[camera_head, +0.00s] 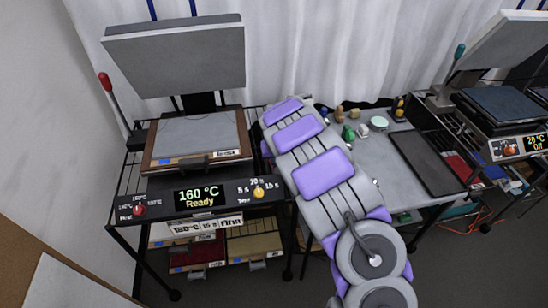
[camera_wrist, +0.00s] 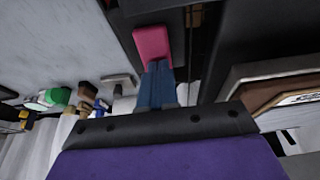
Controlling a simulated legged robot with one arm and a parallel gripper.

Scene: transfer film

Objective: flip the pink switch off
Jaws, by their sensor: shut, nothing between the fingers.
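In the wrist view, the pink switch (camera_wrist: 152,44) is a small, flat-faced pink block against a dark surface. My gripper (camera_wrist: 157,70) shows there as narrow blue fingers, closed together, with nothing between them. The fingertips overlap the lower edge of the pink switch; I cannot tell whether they touch it. In the head view, neither the pink switch nor my fingers can be seen. My purple and grey arm reaches toward the right side of the left heat press and covers that area.
The left heat press (camera_head: 197,140) stands open, its display (camera_head: 199,196) reading 160 °C Ready. A red-handled lever (camera_head: 106,82) rises at its left. A grey workbench (camera_head: 384,150) with small bottles is right of my arm. A second heat press (camera_head: 505,105) reads 20 °C Off.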

